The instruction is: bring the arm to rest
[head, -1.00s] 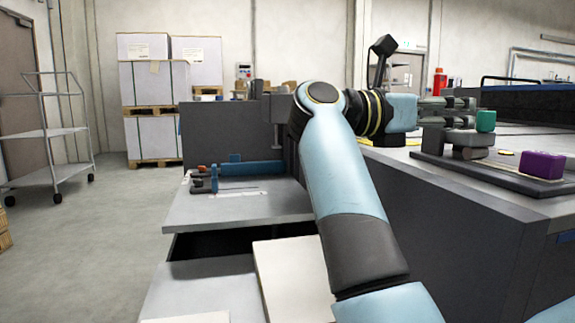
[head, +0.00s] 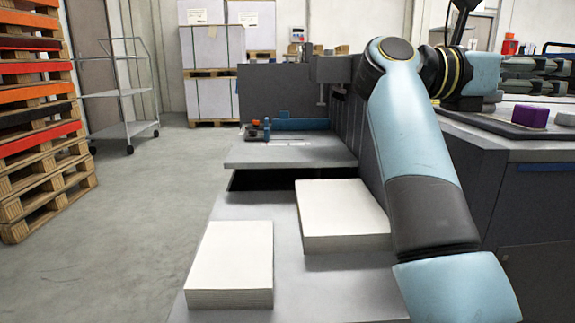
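My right arm (head: 415,140) rises from the bottom right, bends at a high joint and runs level to the right. My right gripper (head: 545,76) is at the right edge, above the dark machine top. Its two dark fingers run side by side with a gap between them, and I see nothing held. The tips are at or past the picture edge. My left arm and gripper are not in view.
A purple block (head: 529,115) sits on a dark plate below the gripper. White paper stacks (head: 230,262) (head: 342,212) lie on a grey shelf. Orange and wooden pallets (head: 38,150) stand left, near a wheeled rack (head: 122,92). The grey floor (head: 165,220) between is clear.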

